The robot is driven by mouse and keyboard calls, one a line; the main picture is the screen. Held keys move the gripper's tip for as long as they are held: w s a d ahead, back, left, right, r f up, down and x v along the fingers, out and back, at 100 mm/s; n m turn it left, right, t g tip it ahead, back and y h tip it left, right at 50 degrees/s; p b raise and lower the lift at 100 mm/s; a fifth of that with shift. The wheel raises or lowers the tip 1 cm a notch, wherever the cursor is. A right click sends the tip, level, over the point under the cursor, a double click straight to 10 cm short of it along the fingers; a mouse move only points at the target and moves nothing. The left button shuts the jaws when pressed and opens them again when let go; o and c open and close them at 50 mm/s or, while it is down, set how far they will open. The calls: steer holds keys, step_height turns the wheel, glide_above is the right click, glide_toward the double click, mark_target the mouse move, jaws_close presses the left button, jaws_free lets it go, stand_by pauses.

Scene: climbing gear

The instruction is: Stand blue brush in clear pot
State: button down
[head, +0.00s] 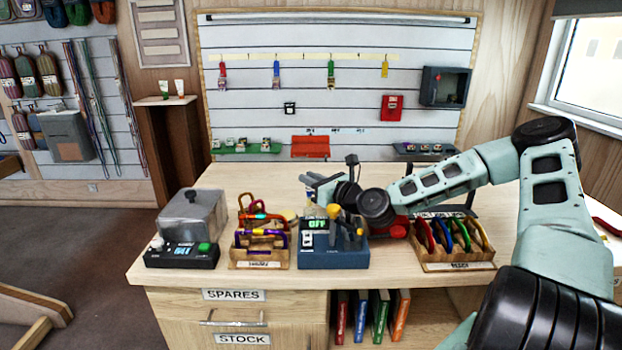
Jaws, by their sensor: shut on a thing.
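My gripper (311,184) is over the middle of the bench, behind the dark blue device, with its fingers pointing left. It is shut on a small slim thing that shows bluish just below the fingertips and looks like the blue brush (310,193). The fingers and the device hide most of it. A pale, see-through shape that may be the clear pot (313,210) shows just below, partly hidden by the device. I cannot tell whether the brush is inside the pot or only above it.
The dark blue device (334,257) with a green "OFF" display stands at the bench front. Left are a wooden rack (258,258) of carabiners and a grey-lidded box (192,215); right is another carabiner rack (458,258). The bench back left (245,182) is clear.

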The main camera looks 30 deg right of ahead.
steer(key=shift+f, duration=0.4)
stand_by(0.5)
steer(key=shift+f+b, duration=0.65)
steer(key=shift+b, duration=0.05)
